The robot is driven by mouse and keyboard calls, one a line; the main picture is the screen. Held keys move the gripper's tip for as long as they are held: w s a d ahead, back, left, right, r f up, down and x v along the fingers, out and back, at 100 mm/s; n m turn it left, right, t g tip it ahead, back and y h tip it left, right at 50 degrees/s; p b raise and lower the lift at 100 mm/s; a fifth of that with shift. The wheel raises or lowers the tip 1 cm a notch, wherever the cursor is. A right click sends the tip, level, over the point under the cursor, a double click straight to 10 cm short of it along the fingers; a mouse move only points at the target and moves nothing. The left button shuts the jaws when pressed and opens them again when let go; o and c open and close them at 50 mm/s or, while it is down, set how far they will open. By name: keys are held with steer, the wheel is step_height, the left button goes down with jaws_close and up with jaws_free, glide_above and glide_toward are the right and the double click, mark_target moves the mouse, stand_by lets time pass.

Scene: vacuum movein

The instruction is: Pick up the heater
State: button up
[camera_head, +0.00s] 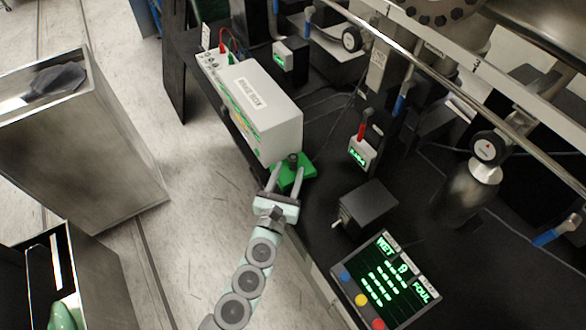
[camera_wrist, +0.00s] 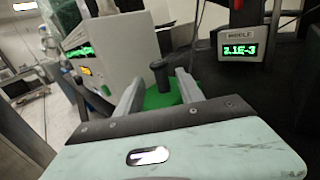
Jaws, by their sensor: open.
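A flat green piece (camera_head: 306,168) with a short dark upright knob (camera_head: 293,158) lies on the black bench, close to the end of a white box; I take it for the heater, but no label confirms this. My gripper (camera_head: 287,172) is open, with one finger on either side of the knob in the picture. In the wrist view, the knob (camera_wrist: 160,73) stands between the two fingers, and the green base (camera_wrist: 166,97) shows behind and between them. I see no clear contact. Part of the green base is hidden by the fingers.
The white box (camera_head: 260,112) with a printed label stands just behind the green piece. A small meter (camera_head: 362,152), a black box (camera_head: 366,208) and a green-lettered panel (camera_head: 385,285) stand to the right. A metal bin (camera_head: 110,140) stands at left, with clear floor between.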

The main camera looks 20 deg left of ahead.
mark_target(292, 164)
steer(key=w, duration=0.4)
steer(key=shift+w+a, duration=0.15)
steer(key=shift+w, duration=0.05)
jaws_close()
stand_by(0.6)
